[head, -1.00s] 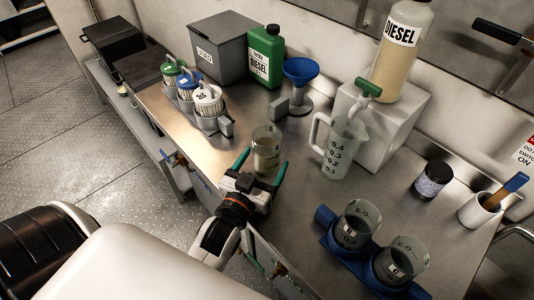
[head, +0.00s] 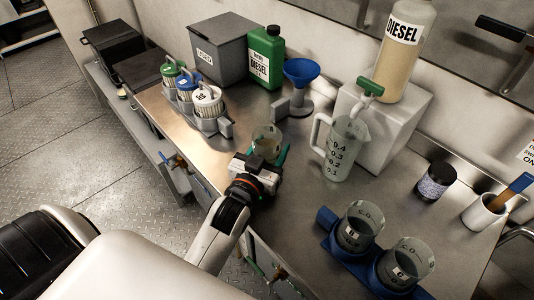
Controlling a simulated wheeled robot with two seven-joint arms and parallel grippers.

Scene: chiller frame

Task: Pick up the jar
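The jar (head: 266,139) is a clear glass cylinder with pale contents, upright on the steel bench near its front edge. My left gripper (head: 270,156) is low at the near side of the jar and hides its lower part. One teal finger shows just right of the jar; the other finger is hidden. I cannot tell whether the fingers touch the glass. My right gripper is not in view.
A filter rack (head: 209,119) stands to the left, and a blue funnel (head: 302,72) behind. A measuring jug (head: 345,150) is to the right. Two beakers (head: 357,229) sit in a blue holder (head: 339,252) at the front right. Bench between jar and holder is clear.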

